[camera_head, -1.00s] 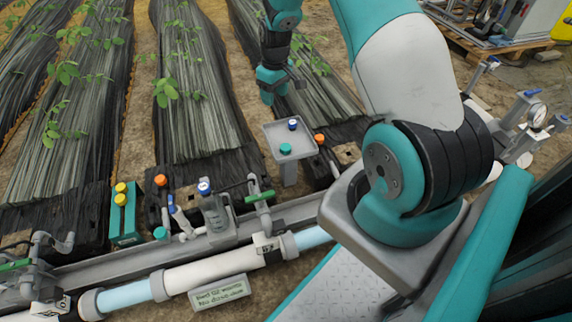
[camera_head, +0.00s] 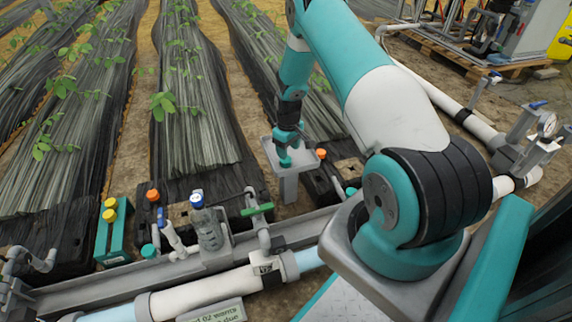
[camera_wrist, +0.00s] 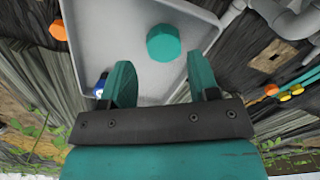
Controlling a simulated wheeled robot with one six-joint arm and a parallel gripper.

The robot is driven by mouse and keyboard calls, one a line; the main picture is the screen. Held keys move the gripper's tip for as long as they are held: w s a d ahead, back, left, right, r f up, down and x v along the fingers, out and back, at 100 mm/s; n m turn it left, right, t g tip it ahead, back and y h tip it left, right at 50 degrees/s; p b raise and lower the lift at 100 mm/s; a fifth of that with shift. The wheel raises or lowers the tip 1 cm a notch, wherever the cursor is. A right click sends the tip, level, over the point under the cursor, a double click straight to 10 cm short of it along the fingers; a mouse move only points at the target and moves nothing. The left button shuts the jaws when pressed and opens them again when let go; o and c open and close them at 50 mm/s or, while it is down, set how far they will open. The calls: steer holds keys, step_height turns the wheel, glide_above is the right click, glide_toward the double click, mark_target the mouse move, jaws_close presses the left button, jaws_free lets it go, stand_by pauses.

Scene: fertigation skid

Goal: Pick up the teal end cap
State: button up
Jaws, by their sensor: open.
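The teal end cap (camera_wrist: 163,43) lies on a grey tray (camera_wrist: 185,15) in the wrist view. My gripper (camera_wrist: 163,77) is open and empty, its two teal fingers apart. In the picture the cap lies above the fingertips, in line with the gap between them, and no finger touches it visibly. In the head view my gripper (camera_head: 286,146) is over the tray (camera_head: 268,148), where I cannot clearly tell fingers from cap. A blue cap (camera_wrist: 100,86) also lies on the tray, partly hidden by the left finger.
An orange cap (camera_head: 321,153) stands just right of the tray. Grey pipes (camera_wrist: 290,18) pass close to the tray.

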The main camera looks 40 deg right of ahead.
mark_target(288, 160)
step_height(288, 160, down, 5)
steer(key=b, duration=0.3)
steer(key=shift+s+a+f, duration=0.1)
steer(key=shift+a+f, duration=0.05)
steer(key=c, duration=0.7)
steer(key=shift+o, duration=0.2)
